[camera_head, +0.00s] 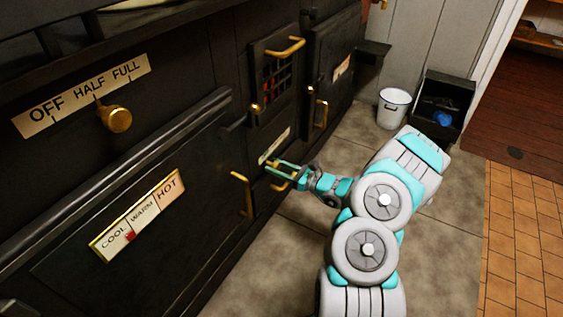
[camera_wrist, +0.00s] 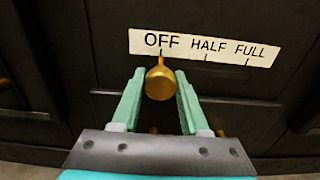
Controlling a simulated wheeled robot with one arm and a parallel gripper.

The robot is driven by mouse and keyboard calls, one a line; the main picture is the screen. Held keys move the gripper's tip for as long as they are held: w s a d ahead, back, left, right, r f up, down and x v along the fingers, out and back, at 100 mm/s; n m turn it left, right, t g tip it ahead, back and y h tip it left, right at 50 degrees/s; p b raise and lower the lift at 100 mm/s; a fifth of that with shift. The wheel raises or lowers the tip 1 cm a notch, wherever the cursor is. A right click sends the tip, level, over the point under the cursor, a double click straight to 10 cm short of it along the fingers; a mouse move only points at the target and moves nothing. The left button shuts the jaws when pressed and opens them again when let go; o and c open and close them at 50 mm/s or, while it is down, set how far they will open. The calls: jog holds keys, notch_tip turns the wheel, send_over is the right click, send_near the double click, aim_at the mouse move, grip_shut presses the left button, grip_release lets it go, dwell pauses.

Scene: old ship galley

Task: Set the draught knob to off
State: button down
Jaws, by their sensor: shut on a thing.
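In the wrist view a brass knob (camera_wrist: 160,84) sits between the two teal fingers of my gripper (camera_wrist: 160,78), which is shut on it. Its pointer is upward, in line with the OFF mark on the white plate (camera_wrist: 204,47) reading OFF, HALF, FULL. In the head view my gripper (camera_head: 281,170) is low at the stove front, just below a small pale plate (camera_head: 273,146) whose lettering is too small to read. Another brass knob (camera_head: 117,119) is higher up at the left, under a larger OFF, HALF, FULL plate (camera_head: 82,95), with its pointer near HALF.
A long rail (camera_head: 120,180) runs along the stove, above a COOL, WARM, HOT plate (camera_head: 138,216). A brass handle (camera_head: 242,194) stands left of my gripper. A white bucket (camera_head: 393,108) and a black bin (camera_head: 441,101) stand behind. The floor at right is clear.

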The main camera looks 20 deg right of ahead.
jog(key=shift+s+a+f, duration=0.15)
jog(key=shift+s+a, duration=0.05)
jog(key=shift+c, duration=2.2)
grip_release()
jog(key=v, duration=0.7)
jog(key=shift+s+d+p, duration=0.2)
jog(key=shift+s+p, duration=0.15)
jog(key=shift+p, duration=0.05)
